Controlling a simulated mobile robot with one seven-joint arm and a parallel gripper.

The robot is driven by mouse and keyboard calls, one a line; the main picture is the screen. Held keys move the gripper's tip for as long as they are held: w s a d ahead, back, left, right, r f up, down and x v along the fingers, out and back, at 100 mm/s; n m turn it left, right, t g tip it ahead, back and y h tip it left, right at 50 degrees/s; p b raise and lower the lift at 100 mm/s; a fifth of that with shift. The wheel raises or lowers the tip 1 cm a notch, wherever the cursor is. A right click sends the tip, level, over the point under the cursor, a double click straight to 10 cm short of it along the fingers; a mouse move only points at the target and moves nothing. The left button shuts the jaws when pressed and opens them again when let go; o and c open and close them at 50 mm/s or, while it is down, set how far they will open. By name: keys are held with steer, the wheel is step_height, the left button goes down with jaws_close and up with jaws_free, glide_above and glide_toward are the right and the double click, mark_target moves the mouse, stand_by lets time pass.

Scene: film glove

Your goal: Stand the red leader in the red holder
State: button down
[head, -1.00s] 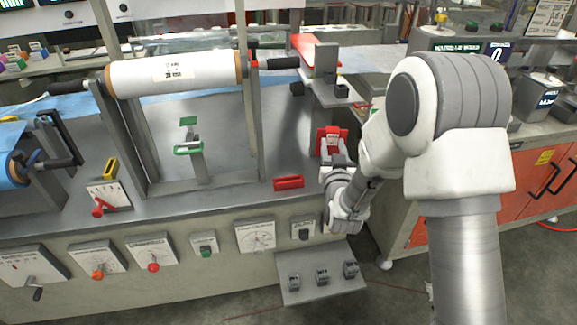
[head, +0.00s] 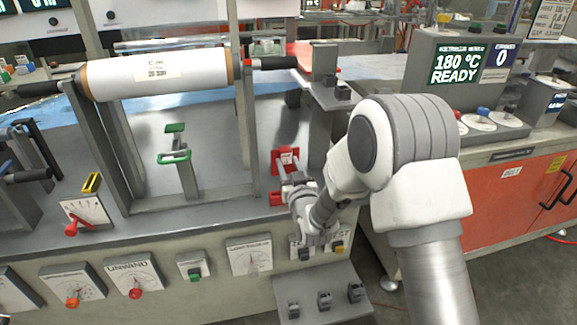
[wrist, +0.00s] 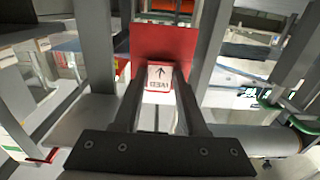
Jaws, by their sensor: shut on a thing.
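The red leader (head: 281,161) is an upright red plate with a white label. My gripper (head: 290,170) is shut on its lower part. In the wrist view the leader (wrist: 163,42) stands between the fingertips (wrist: 160,88), and its label shows an arrow. The red holder (head: 276,198) is a small red piece on the grey bench deck, just left of my gripper and lower in the picture than the leader. My gripper partly covers its right side. The leader looks apart from the holder; the height of the gap cannot be told.
A white film roll (head: 160,75) hangs between grey uprights on the left. A grey post with green parts (head: 174,158) stands on the deck left of the holder. A grey upright (head: 321,110) rises behind my gripper. Control boxes (head: 133,275) line the bench front.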

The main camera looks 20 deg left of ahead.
steer(key=shift+f+b, duration=0.1)
steer(key=shift+b, duration=0.35)
step_height(320, 180, down, 6)
steer(key=b, duration=0.5)
steer(key=shift+r+b, duration=0.25)
steer(key=shift+b, duration=0.1)
steer(key=shift+b, duration=1.25)
stand_by(1.1)
steer(key=shift+f+b, duration=1.1)
steer(key=shift+f, duration=0.05)
steer(key=shift+f, duration=0.25)
steer(key=shift+f, duration=0.35)
steer(key=shift+f, duration=0.3)
steer(key=shift+c, duration=1.9)
jaws_free()
